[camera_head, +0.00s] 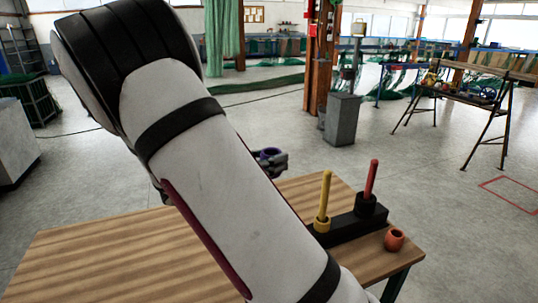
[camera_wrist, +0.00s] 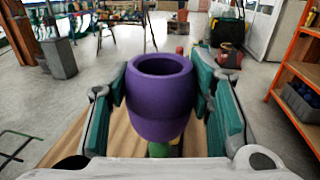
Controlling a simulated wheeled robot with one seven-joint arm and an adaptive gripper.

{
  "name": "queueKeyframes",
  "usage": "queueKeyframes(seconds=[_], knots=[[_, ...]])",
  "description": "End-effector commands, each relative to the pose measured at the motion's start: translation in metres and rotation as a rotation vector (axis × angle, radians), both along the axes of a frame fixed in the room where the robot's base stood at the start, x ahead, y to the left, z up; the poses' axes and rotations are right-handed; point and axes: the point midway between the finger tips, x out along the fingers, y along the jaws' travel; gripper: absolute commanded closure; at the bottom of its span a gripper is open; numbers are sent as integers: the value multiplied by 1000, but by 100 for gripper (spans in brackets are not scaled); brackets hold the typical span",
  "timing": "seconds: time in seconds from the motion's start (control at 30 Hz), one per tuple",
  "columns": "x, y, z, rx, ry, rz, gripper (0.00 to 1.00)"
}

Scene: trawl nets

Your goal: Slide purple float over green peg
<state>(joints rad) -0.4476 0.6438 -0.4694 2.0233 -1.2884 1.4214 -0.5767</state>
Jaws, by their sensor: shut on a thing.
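The purple float (camera_wrist: 160,90) is a thick hollow cylinder held upright between the green finger pads of my gripper (camera_wrist: 163,105) in the wrist view. My gripper is shut on it. In the head view my arm covers the left part of the peg base, and no green peg shows.
The black peg base (camera_head: 345,228) carries a yellow peg (camera_head: 325,197) and a red peg (camera_head: 371,180). An orange float (camera_head: 394,239) lies on the wooden table (camera_head: 110,255) near its right edge. The left part of the table looks clear.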

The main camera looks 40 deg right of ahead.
Motion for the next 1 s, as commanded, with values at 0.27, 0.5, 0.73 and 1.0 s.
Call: queueKeyframes(seconds=[0.27, 0.5, 0.73, 1.0], knots=[[1, 0, -19, 0, 1, 1, 80], [0, 0, -34, 0, 1, 0, 80], [0, 0, -48, -1, 0, 0, 80], [0, 0, -65, 0, 0, 0, 80]])
